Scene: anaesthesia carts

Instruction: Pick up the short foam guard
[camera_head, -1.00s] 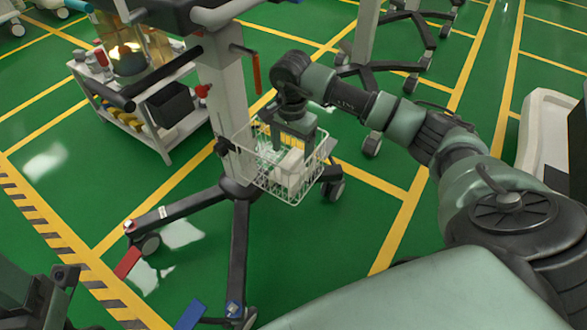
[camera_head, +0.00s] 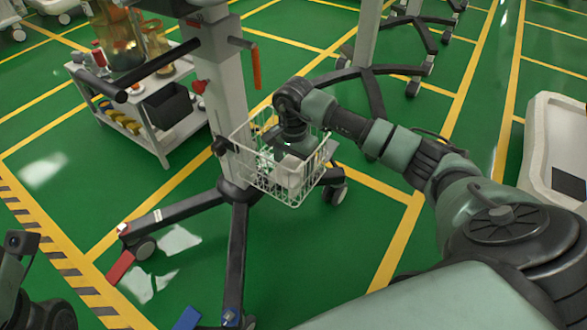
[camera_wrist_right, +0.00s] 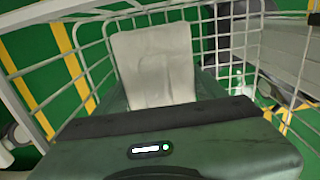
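A pale grey-white block, which looks like the short foam guard (camera_head: 290,174), sits in the white wire basket (camera_head: 262,184) on the stand's post. In the right wrist view the pale block (camera_wrist_right: 155,66) leans upright against the basket wires, just beyond my gripper body. My right gripper (camera_head: 288,150) points down inside the basket, close behind the block. Its fingers are hidden by the wrist, the wires and the block, so its opening and any contact do not show. Part of my left arm shows at the lower left edge; its fingers do not show.
The basket's wire walls (camera_wrist_right: 75,75) surround my right gripper closely. The stand's post (camera_head: 228,90) rises beside the basket, with an orange handle (camera_head: 256,68) above it. A white cart (camera_head: 150,118) stands at the left.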

